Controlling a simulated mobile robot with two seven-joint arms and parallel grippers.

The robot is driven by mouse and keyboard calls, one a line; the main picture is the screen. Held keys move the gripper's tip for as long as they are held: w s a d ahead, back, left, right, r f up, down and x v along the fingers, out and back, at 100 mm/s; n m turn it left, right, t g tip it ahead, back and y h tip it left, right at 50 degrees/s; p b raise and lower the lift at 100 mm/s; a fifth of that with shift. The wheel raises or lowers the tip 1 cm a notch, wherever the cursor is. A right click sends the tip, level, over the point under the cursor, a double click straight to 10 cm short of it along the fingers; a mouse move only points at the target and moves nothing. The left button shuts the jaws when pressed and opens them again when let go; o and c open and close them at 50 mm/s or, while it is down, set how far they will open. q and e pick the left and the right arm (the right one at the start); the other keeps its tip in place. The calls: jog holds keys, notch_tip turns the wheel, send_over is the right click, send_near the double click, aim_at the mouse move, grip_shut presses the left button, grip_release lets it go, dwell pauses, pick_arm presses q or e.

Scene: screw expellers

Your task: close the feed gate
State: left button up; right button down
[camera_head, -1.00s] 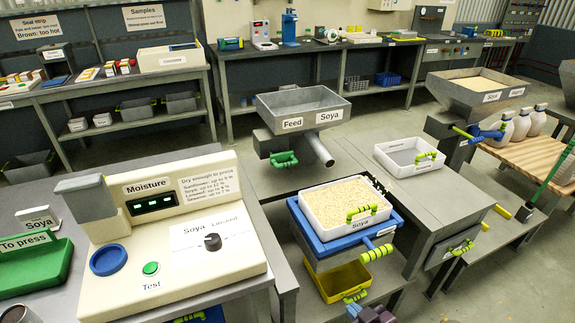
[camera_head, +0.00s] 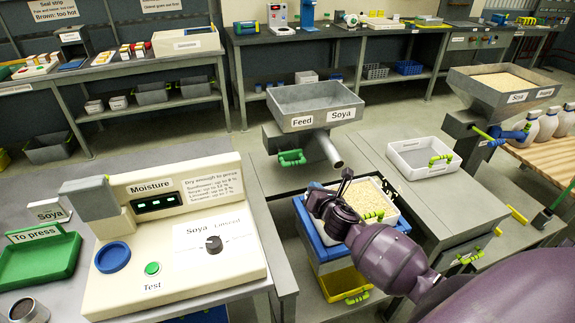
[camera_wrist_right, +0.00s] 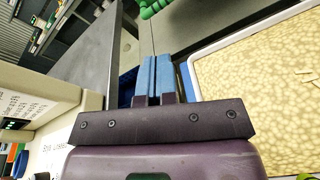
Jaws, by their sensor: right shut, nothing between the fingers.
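The feed hopper (camera_head: 303,121) is a grey metal trough marked Feed and Soya, empty inside, with a spout on its right. A green handle (camera_head: 291,158) sits at the front below it, apparently the feed gate's. Whether the gate is open I cannot tell. Part of a green handle also shows at the top of the right wrist view (camera_wrist_right: 155,6). My right gripper (camera_head: 314,186) is below and right of that handle, apart from it. Its blue fingers (camera_wrist_right: 158,78) are together and empty. My left gripper is not in view.
A white tray of soya (camera_head: 386,199) on a blue stand is partly hidden behind my right arm. The moisture tester (camera_head: 170,240) stands at front left. An empty white tray (camera_head: 420,164) is on the bench at right. A yellow bin (camera_head: 345,283) is below.

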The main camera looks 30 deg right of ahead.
jog(key=n, duration=0.2)
jog(key=n+b, duration=0.3)
send_near(291, 155)
notch_tip(291, 155, down, 2)
jog(key=w, duration=0.2)
jog(key=shift+w+d+f, duration=0.1)
jog(key=shift+w+d, duration=0.2)
jog(key=shift+d, duration=0.05)
jog(key=shift+w, duration=0.2)
jog(key=b+x, duration=0.2)
jog(key=x, duration=0.2)
jog(key=shift+w, duration=0.15)
jog(key=shift+w+d+r, duration=0.2)
jog(key=shift+w+r, duration=0.15)
jog(key=shift+r, duration=0.4)
